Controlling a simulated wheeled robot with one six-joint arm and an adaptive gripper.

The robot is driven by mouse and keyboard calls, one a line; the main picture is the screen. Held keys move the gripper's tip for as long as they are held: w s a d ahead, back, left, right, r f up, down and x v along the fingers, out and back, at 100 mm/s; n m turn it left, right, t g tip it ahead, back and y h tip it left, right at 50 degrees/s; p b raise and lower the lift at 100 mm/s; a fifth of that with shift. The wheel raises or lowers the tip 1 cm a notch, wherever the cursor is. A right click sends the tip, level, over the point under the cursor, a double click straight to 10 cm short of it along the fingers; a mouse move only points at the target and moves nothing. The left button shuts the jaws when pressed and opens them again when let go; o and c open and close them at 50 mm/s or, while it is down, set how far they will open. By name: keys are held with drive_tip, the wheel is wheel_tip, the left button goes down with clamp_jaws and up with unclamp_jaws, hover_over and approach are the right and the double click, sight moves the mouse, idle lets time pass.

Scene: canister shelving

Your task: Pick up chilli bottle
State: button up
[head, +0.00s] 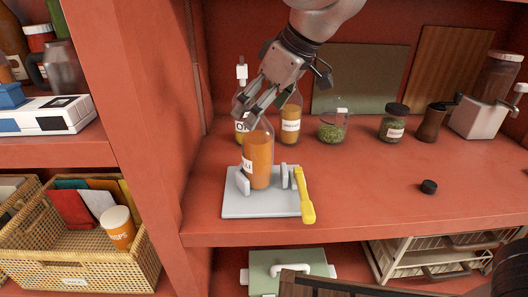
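The chilli bottle (261,160) looks to be the clear bottle with orange contents. Its white label shows only a few letters, ending in what looks like "LI". It stands upright on a pale grey board (232,208) near the shelf's front edge. My gripper (252,106) hangs above and behind it, tilted down to the left, with its fingers near the bottle's top. I cannot tell whether they touch it. The finger gap is not clear from this angle, and nothing is visibly held. The arm and fingers partly hide the bottles behind.
Grey upright pieces (243,181) flank the bottle on the board, with a yellow-handled tool (305,196) at right. Behind stand another orange bottle (291,124), a jar of green herbs (333,127) and a dark-lidded jar (394,124). A red post (140,130) rises at left. The shelf's right front is mostly clear.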

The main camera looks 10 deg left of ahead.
sight(258, 146)
drive_tip(key=x, duration=0.5)
drive_tip(key=shift+w+a+f, duration=0.1)
drive_tip(key=shift+a+f, duration=0.05)
drive_tip(key=shift+f, duration=0.15)
clamp_jaws()
